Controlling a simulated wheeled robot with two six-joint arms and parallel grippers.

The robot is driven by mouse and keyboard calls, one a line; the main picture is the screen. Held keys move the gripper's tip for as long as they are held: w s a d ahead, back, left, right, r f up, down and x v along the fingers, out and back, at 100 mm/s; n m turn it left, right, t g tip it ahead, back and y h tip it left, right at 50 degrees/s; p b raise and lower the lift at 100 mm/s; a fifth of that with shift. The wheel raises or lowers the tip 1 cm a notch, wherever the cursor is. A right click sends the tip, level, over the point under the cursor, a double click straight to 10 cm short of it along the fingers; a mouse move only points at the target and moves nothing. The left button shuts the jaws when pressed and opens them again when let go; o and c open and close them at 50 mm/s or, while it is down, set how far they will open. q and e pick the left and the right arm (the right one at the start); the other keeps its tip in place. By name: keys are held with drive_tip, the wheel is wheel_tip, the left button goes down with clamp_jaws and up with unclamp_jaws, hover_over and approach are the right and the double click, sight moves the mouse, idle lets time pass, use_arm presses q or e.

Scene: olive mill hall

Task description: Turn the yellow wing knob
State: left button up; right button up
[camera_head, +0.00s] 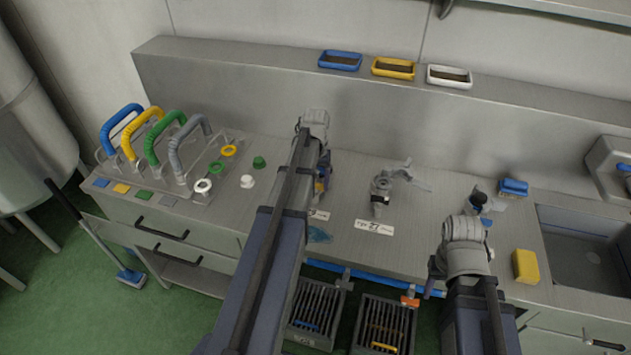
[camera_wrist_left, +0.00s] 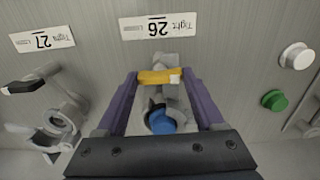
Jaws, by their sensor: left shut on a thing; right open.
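The yellow wing knob (camera_wrist_left: 160,76) sits on a grey valve fitting above a blue round part (camera_wrist_left: 161,122) in the left wrist view. The fingers of my left gripper (camera_wrist_left: 159,86) are on either side of the knob and shut on it. In the head view my left gripper (camera_head: 322,182) reaches down to the bench, and its arm hides most of the fitting. A label reading 26 Tight (camera_wrist_left: 158,26) lies beside the fitting. My right gripper (camera_head: 434,282) is open, partly hidden by its wrist, at the bench's front edge.
A second valve with a black-tipped handle (camera_head: 381,190) stands to the right, by the 27 label (camera_head: 374,227). A yellow sponge (camera_head: 525,266) lies near the sink (camera_head: 585,250). Coloured handles (camera_head: 165,140) and round buttons are at left. Three small trays line the back ledge.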

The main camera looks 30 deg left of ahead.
idle(0.4)
use_arm(q)
drive_tip(key=o, duration=1.4)
wheel_tip(320, 180, up, 8)
drive_tip(key=p, duration=0.8)
drive_tip(key=shift+f, duration=0.1)
